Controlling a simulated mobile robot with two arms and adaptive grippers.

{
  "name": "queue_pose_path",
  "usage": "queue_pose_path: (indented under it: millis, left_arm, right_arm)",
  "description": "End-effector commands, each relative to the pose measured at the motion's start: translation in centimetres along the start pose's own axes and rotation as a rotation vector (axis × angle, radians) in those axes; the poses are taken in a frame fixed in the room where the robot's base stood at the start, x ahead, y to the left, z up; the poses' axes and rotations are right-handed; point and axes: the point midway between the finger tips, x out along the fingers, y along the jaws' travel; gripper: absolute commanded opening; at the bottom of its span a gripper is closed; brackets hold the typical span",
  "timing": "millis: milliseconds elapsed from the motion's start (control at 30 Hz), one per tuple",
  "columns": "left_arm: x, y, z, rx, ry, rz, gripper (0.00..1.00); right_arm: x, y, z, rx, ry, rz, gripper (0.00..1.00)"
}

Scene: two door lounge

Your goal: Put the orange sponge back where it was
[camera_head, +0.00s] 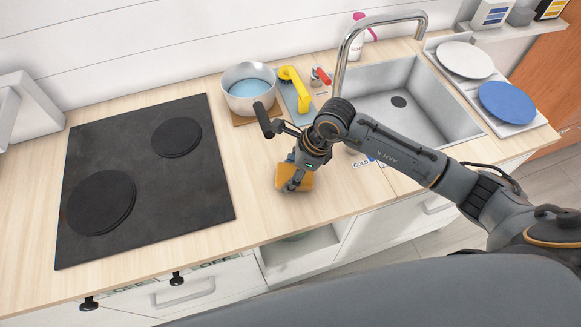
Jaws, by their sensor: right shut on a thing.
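The orange sponge (303,183) is at the front part of the wooden counter, between the black hob and the sink. My right gripper (290,183) comes in over the counter from the right and is shut on the sponge. Its fingers cover part of the sponge, and I cannot tell whether the sponge touches the counter or is just above it. My left gripper does not show.
A pot (248,90) with its handle toward me stands behind the gripper. A yellow brush (294,88) lies on a grey mat (299,117). The sink (432,122) and tall faucet (345,50) are right, the hob (142,220) left.

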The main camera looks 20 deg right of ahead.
Motion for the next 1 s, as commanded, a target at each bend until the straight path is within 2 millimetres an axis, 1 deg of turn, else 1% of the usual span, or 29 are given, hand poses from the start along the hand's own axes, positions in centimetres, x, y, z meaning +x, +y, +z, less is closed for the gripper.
queue_pose_path:
  millis: [200,333,367,400,433,467,733,833,867,933,1000]
  left_arm:
    - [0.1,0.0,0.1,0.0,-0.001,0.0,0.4]
    - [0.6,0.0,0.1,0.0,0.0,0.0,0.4]
    - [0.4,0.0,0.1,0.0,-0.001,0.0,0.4]
    - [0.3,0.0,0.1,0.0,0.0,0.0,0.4]
    - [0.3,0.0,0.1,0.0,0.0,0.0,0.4]
    - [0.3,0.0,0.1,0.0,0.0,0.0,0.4]
    - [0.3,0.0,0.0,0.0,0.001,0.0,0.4]
    - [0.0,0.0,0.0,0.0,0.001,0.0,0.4]
    - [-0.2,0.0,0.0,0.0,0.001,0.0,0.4]
    - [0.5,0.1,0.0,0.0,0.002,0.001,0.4]
    - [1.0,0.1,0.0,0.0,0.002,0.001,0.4]
  right_arm:
    - [0.1,0.0,0.0,0.0,0.0,-0.001,0.31]
    - [0.5,0.0,-0.2,0.0,0.0,-0.001,0.31]
    - [0.3,0.0,-0.1,0.0,0.0,-0.001,0.66]
    - [0.3,0.0,-0.1,0.0,0.0,-0.001,0.74]
    - [0.3,0.0,-0.1,0.0,0.0,-0.001,0.81]
    - [0.2,0.0,-0.1,0.0,0.0,-0.001,0.83]
    - [0.2,0.0,-0.1,0.001,0.0,-0.001,0.83]
    - [0.0,0.0,0.0,0.001,0.0,-0.001,0.83]
    - [-0.2,0.0,0.1,0.001,0.0,-0.001,0.83]
    - [-0.7,-0.2,-0.1,0.0,0.001,-0.005,0.83]
    - [-1.8,-0.2,-0.1,-0.001,-0.001,-0.007,0.83]
